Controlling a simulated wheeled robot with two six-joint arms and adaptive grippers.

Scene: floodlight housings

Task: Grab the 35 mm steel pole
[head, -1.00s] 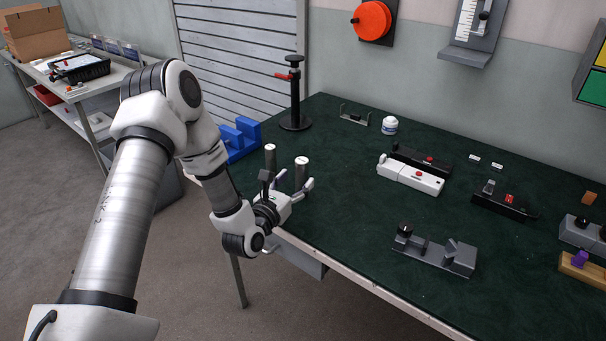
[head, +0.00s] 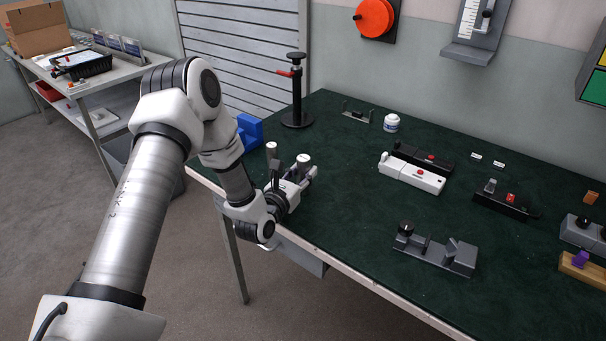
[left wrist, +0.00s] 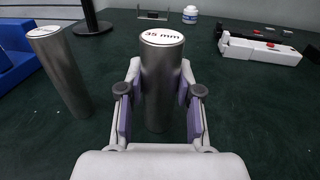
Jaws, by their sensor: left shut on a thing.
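The 35 mm steel pole (left wrist: 162,85) stands upright in the left wrist view, with "35 mm" on its white top. It also shows in the head view (head: 303,161), its lower part hidden by my gripper. My left gripper (left wrist: 161,105) is shut on this pole, with a purple-padded finger on each side; it also shows in the head view (head: 300,180). A second, thinner steel pole (left wrist: 60,75) stands upright to the left, apart from the gripper; in the head view (head: 271,152) it is partly hidden. My right gripper is not in view.
A black stand with a red lever (head: 296,95) and a blue block (head: 250,130) are behind the poles. The green tabletop (head: 350,210) between is clear.

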